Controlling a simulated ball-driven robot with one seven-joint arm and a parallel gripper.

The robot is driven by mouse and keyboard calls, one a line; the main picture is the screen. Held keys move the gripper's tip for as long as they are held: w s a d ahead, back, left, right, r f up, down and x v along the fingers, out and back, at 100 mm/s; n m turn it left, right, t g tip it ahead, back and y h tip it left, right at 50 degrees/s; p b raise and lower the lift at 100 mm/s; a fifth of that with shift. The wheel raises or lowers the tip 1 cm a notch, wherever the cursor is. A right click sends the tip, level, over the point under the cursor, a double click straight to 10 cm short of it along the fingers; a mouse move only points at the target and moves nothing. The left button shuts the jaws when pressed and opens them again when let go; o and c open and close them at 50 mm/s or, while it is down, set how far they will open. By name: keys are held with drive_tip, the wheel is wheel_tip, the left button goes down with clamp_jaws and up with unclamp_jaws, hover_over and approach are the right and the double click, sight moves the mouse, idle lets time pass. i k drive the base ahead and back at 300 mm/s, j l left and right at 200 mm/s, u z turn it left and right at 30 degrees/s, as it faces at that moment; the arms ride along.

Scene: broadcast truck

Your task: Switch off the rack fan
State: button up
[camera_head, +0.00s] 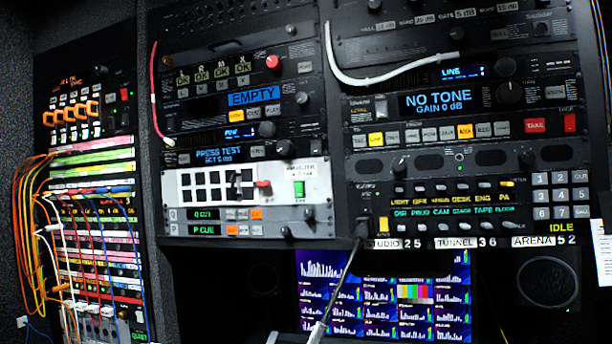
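A white rack panel (330,205) sits in the lower part of the middle rack bay, with rows of dark square openings on its left. A green lit rocker switch (299,188) is on its right part, under a small label too small to read. This looks like the rack fan panel, but I cannot confirm it from the label. A small red piece (263,184) and a dark shape (240,185) show between the openings and the switch.
A thin dark stem with a black head (360,231), like a gooseneck microphone, rises in front of the racks, right of the panel. Below is a lit monitor (385,295). Patch cables (40,215) hang at left. A white cable (385,80) loops at upper right.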

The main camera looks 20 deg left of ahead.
sight(298, 186)
drive_tip(key=z, duration=0.45)
drive_tip(key=i+l+z, duration=0.1)
drive_tip(key=z, duration=0.85)
drive_tip(key=i+z, duration=0.1)
drive_tip(key=z, duration=0.35)
drive_tip(key=i+z, duration=0.15)
drive_tip(key=i, duration=0.8)
drive_tip(key=u, duration=2.4)
drive_tip(key=i+j+u, duration=0.2)
drive_tip(key=j+u, duration=0.2)
drive_tip(key=j, duration=0.25)
drive_tip(key=i+j+u, duration=0.2)
